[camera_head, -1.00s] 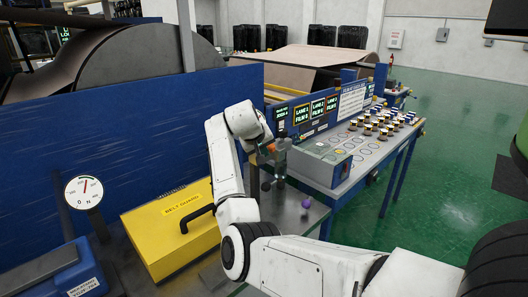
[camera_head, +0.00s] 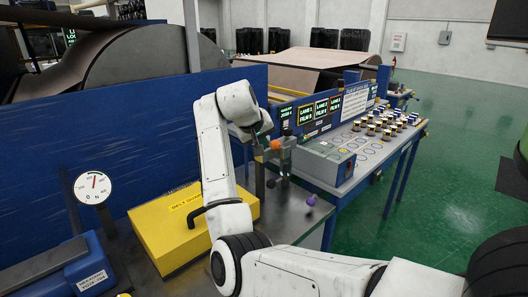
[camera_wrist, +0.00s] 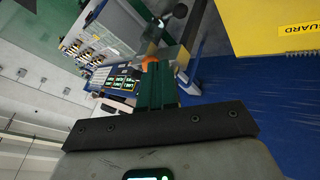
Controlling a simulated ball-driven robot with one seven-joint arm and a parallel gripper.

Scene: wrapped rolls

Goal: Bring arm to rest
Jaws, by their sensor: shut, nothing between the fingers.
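My white arm rises from the bottom right to an elbow and up to the wrist in the head view. My gripper (camera_head: 262,138) hangs from the wrist, close to an orange-topped fixture (camera_head: 276,146) on the grey bench; I cannot tell whether they touch. In the wrist view, the dark green fingers of my gripper (camera_wrist: 154,82) are together with nothing between them. The orange top also shows just beyond the fingertips (camera_wrist: 150,60).
A yellow belt guard box (camera_head: 187,228) with a black handle sits left of my arm, before a blue wall panel (camera_head: 130,150). A dial gauge (camera_head: 94,187) stands far left. Right are a grey-blue box (camera_head: 325,163) and a table with several small rolls (camera_head: 388,124). Green floor is open at right.

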